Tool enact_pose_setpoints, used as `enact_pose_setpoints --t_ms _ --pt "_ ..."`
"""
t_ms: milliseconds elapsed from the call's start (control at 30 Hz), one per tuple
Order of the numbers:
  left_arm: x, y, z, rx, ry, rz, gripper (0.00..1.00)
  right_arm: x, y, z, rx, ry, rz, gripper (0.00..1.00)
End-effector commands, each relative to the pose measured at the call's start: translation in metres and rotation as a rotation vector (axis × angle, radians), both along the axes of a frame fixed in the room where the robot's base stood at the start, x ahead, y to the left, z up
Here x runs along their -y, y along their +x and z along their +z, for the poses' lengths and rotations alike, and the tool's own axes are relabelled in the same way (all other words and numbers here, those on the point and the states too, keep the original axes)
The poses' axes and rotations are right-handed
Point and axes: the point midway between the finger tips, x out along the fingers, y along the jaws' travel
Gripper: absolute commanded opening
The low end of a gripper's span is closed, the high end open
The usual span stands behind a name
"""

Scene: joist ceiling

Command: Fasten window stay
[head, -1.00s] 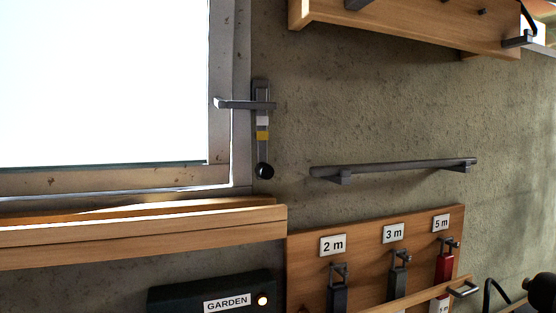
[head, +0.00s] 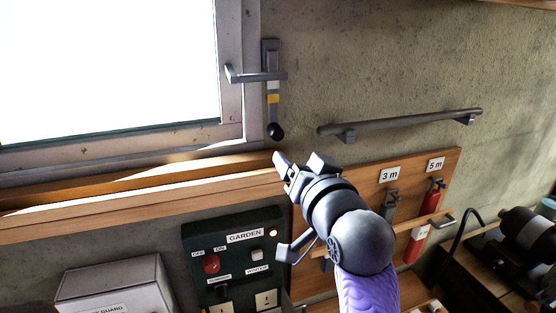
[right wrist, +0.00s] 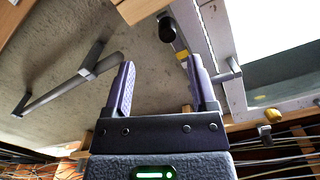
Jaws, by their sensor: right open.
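The window stay is a grey metal lever (head: 273,98) on the wall beside the window frame (head: 232,75). It hangs straight down, with white and yellow bands and a black knob (head: 275,131) at its lower end. A grey bar (head: 250,76) crosses its upper part and reaches over the frame. My right gripper (head: 299,164) is open and empty, below and slightly right of the knob, apart from it. In the right wrist view the knob (right wrist: 166,29) shows beyond and between the open fingers (right wrist: 160,68). My left gripper is not in view.
A grey rail (head: 400,122) is fixed to the wall at right. A wooden ledge (head: 140,188) runs below the window. A dark GARDEN switch box (head: 232,262), a cardboard box (head: 112,285) and a wooden tool board (head: 440,178) lie lower. Bare wall surrounds the knob's right side.

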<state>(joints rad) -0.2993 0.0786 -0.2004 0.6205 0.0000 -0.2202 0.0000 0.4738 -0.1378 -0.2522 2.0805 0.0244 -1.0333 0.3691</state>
Motion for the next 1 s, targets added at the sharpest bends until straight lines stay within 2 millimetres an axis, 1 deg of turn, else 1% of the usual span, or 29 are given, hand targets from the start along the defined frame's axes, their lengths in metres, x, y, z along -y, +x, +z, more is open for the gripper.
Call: enact_pose_setpoints --t_ms 33,100,167,300,400,500,600,700,967,1000 --pt "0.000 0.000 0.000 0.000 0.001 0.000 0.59 -0.003 0.002 0.010 0.023 0.013 0.005 0.73" --pt "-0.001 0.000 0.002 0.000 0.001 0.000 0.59 -0.006 0.009 0.015 0.034 0.019 0.008 0.73" --pt "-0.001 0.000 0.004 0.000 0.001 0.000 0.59 -0.009 0.018 0.015 0.033 0.018 0.007 0.73" --pt "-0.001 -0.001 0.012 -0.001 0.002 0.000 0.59 -0.020 0.050 0.016 0.029 0.016 0.008 0.73" --pt "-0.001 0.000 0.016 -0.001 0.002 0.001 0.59 -0.026 0.069 0.016 0.032 0.016 0.008 0.73" --pt "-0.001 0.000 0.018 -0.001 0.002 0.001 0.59 -0.030 0.082 0.014 0.031 0.015 0.007 0.73" --pt "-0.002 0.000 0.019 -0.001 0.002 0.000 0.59 -0.033 0.091 0.014 0.031 0.015 0.006 0.73" --pt "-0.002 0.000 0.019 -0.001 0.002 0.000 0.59 -0.034 0.095 0.013 0.032 0.016 0.006 0.73" --pt "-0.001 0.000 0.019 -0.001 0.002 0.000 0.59 -0.034 0.096 0.012 0.032 0.016 0.006 0.73" --pt "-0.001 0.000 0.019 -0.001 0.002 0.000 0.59 -0.034 0.096 0.012 0.032 0.016 0.006 0.67"
